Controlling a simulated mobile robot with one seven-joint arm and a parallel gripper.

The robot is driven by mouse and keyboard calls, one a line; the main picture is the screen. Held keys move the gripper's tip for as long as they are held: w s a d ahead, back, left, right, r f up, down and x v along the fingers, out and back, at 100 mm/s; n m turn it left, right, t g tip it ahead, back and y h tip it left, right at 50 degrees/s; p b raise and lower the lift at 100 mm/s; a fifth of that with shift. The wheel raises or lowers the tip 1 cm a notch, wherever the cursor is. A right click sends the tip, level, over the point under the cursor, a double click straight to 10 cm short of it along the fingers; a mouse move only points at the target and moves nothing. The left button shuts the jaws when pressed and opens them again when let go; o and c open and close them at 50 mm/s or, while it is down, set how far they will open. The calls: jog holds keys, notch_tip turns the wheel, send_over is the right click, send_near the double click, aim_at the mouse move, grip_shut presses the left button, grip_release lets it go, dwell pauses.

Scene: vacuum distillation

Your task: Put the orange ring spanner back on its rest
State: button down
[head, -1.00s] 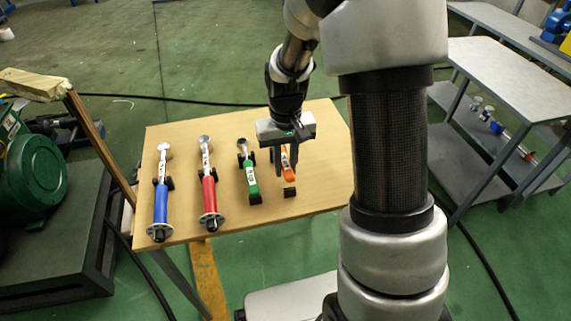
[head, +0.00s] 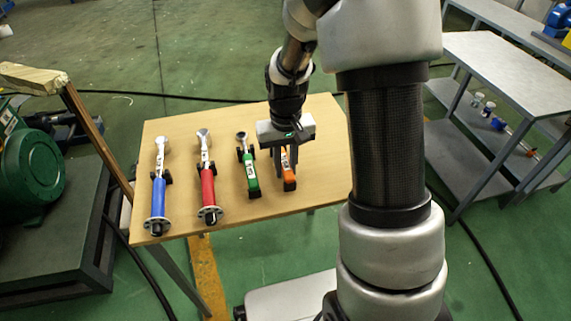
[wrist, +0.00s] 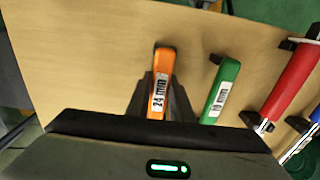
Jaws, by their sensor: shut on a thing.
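The orange ring spanner (head: 289,181) is at the right end of the row of tools on the wooden table. My gripper (head: 279,181) is above it, with its fingers pointing down and shut around its handle. In the wrist view the orange handle (wrist: 164,68), with a white 24 mm label, runs between the fingers (wrist: 160,102). Its handle end appears to sit on or just at its black rest (head: 290,188); whether it bears fully on it I cannot tell. My gripper hides the ring end and the far part of the rest.
A green spanner (head: 252,175) lies on black rests close to the left. A red-handled tool (head: 208,186) and a blue-handled tool (head: 158,197) lie further left. The wooden table (head: 325,150) is clear to the right. A grey bench (head: 500,75) stands beyond.

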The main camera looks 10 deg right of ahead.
jog(key=c, duration=1.5)
grip_release()
jog(key=shift+f, duration=0.1)
notch_tip(320, 180, up, 18)
jog(key=f+p, duration=0.1)
jog(key=p, duration=0.3)
jog(key=s+r+t, duration=0.3)
jog(key=s+r, duration=0.3)
jog(key=s, duration=0.3)
jog(key=s+r+t, duration=0.2)
jog(key=s+r, duration=0.3)
jog(key=s, duration=0.4)
jog(key=r+p, duration=1.7)
jog(key=shift+s+r+p, duration=0.2)
jog(key=shift+p, duration=0.15)
